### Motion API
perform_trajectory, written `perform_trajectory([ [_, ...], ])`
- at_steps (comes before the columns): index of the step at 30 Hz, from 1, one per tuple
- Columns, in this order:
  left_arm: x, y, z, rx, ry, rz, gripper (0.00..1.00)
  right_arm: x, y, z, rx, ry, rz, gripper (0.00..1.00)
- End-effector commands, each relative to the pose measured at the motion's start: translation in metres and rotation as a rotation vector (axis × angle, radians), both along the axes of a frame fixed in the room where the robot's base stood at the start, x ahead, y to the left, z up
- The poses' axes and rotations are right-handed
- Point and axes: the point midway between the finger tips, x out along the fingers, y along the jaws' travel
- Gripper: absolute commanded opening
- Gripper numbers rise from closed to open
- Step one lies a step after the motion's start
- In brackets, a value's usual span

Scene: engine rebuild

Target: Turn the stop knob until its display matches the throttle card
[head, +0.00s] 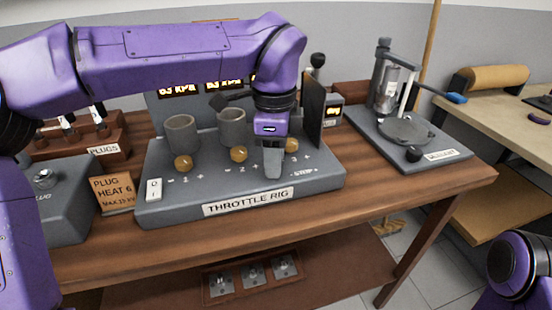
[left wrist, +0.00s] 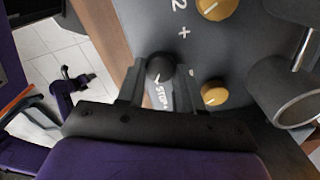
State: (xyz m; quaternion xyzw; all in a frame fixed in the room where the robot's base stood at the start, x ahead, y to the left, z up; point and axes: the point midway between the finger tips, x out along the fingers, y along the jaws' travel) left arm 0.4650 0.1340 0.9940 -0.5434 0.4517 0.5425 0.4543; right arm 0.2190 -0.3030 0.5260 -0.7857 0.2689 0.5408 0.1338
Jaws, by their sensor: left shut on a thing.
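My left gripper (head: 272,165) reaches down onto the front right of the grey throttle rig (head: 170,208), by the "STOP" label. The stop knob (left wrist: 160,68), dark and round, sits between its fingers in the left wrist view; the gripper is shut on it. In the head view the gripper hides the knob. Orange displays (head: 178,90) stand behind the rig, partly covered by my arm. A small unit with a lit display (head: 333,112) stands at right; its reading is too small to tell. I cannot make out a throttle card's text. My right gripper is out of view.
Several brass knobs (head: 183,163) and grey cylinders (head: 181,133) stand on the rig left of the gripper. A dark upright panel (head: 314,110) stands close at right. A plug heat card (head: 115,193) is at left, and a grey-based device (head: 445,150) at right.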

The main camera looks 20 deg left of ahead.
Motion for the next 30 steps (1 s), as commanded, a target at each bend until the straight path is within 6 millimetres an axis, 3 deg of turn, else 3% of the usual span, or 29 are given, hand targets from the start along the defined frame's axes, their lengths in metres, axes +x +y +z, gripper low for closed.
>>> perform_trajectory([
  [8,-0.001,0.001,-0.004,0.005,0.010,0.002,0.05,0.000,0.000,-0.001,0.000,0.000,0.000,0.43],
  [9,-0.001,0.001,-0.004,0.005,0.010,0.002,0.45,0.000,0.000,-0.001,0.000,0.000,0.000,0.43],
  [11,-0.001,0.001,-0.004,0.004,0.009,0.001,0.61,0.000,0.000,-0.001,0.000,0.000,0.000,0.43],
  [21,0.000,0.000,0.004,0.001,0.003,-0.001,0.61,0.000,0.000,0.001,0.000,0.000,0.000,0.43],
  [30,0.000,0.001,0.072,0.002,0.002,0.003,0.61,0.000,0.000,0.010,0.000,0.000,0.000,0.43],
])
